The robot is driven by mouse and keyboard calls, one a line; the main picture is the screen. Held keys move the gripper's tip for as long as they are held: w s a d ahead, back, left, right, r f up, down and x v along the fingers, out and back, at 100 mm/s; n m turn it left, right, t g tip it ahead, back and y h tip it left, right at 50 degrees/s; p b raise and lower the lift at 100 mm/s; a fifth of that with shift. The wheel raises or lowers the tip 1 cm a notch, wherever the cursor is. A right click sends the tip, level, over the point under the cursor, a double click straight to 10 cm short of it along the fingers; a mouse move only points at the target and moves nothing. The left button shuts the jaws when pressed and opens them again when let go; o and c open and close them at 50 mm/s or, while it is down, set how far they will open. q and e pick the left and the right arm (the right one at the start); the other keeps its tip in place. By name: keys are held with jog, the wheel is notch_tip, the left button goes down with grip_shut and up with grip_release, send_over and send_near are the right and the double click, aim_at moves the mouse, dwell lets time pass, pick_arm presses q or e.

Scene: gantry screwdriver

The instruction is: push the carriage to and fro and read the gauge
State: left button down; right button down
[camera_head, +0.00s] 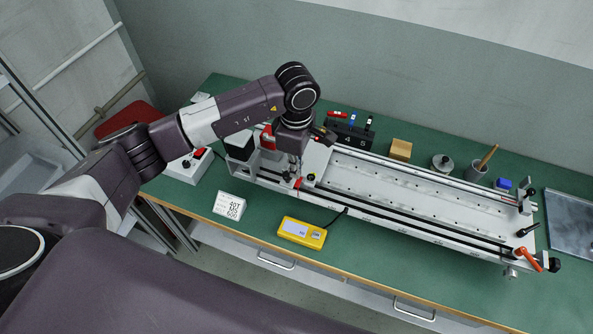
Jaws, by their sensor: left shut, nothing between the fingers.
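My left arm reaches in from the left, and its gripper (294,172) points down at the left end of the long rail bed (420,190). The gripper is shut with nothing in it. A pale plate (317,158), which looks like the carriage, lies right beside the gripper; I cannot tell whether they touch. The wrist hides part of it. The yellow gauge (301,232) with a small display lies on the bench in front of the rail, its cable running to the rail. The reading is too small to make out. My right gripper is not in view.
A white box with a red switch (189,166) is further left. An orange lever (529,259) marks the right end.

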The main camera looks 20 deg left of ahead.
pick_arm(q)
jog(key=r, duration=0.1)
jog(key=d+r+p, duration=0.1)
jog(key=r, duration=0.1)
jog(key=r+p, duration=0.1)
jog(key=r, duration=0.1)
jog(key=shift+s+d+r, duration=0.15)
jog(key=shift+d, duration=0.25)
